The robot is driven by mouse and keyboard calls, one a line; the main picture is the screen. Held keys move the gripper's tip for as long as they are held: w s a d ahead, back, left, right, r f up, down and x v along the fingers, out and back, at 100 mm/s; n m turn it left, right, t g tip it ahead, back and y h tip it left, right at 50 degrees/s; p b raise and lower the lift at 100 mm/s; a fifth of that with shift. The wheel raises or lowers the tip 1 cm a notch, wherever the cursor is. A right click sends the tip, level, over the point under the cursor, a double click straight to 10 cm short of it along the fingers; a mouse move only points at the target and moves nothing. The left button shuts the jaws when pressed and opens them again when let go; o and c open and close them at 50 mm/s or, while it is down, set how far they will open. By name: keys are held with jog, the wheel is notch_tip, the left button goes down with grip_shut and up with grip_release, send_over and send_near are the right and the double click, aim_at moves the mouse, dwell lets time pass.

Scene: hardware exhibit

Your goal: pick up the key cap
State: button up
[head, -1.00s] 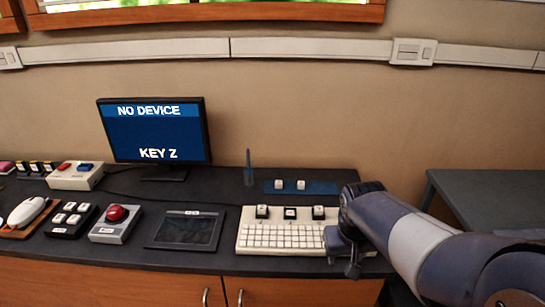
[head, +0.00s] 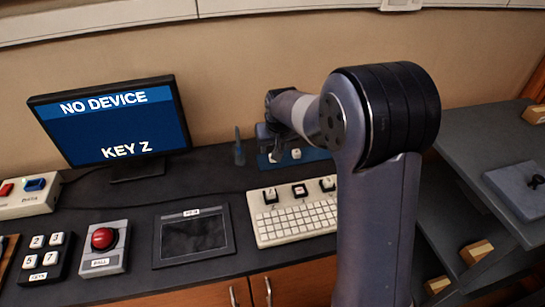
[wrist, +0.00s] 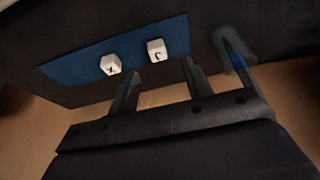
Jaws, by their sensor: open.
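Two white key caps lie on a blue mat (wrist: 134,46). In the wrist view the left cap (wrist: 111,64) is marked X and the right cap (wrist: 156,50) looks like J. In the head view the right cap (head: 296,153) shows clearly, and the other is partly hidden by my gripper (head: 270,138). My gripper (wrist: 160,76) is open and empty. Its fingers point toward the mat, with the J cap just beyond the gap between them and the X cap left of the left finger. Nothing is held. The monitor (head: 110,122) reads "NO DEVICE" and "KEY Z".
A white keyboard (head: 297,223) with larger caps along its back stands in front of the mat. A thin blue upright tool (head: 239,152) stands left of the mat, close to my right finger in the wrist view (wrist: 236,58).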

jog(key=x, duration=0.5)
jog(key=shift+f, duration=0.15)
jog(key=shift+c, duration=0.6)
grip_shut()
